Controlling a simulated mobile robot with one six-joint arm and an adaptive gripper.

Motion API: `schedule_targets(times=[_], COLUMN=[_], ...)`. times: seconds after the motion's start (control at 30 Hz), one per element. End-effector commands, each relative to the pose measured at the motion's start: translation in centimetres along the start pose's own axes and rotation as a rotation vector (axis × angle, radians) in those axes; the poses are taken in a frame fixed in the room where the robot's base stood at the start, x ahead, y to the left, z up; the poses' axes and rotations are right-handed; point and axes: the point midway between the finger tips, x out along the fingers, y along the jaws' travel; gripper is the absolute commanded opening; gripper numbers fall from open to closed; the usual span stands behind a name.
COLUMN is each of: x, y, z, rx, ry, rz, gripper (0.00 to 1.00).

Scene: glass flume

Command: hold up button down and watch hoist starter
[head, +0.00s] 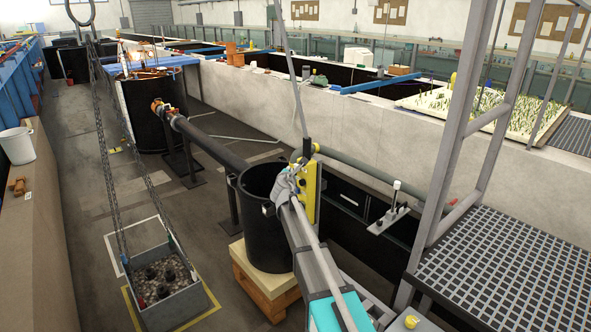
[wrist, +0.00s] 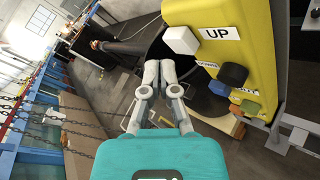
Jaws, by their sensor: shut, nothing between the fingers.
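The yellow pendant control box (wrist: 230,60) fills the upper right of the wrist view, and also shows beside my gripper in the head view (head: 308,190). Its white button (wrist: 181,40) sits next to the label reading UP. I cannot make out the hoist starter in either view.
A grey crate of stones (head: 170,296) hangs on chains (head: 105,150) at lower left. A black cylindrical tank (head: 262,225) stands behind my gripper on a wooden block (head: 262,285). A metal stair frame (head: 455,150) and grating (head: 510,270) stand at right.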

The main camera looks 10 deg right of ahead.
Motion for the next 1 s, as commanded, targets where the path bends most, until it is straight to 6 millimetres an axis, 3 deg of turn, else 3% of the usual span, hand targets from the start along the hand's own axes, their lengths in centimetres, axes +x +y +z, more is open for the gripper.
schedule_targets(times=[1.0], x=[0.59], y=[-0.44], z=[0.48], rx=[0.000], ry=[0.000], rz=[0.000], gripper=[0.00])
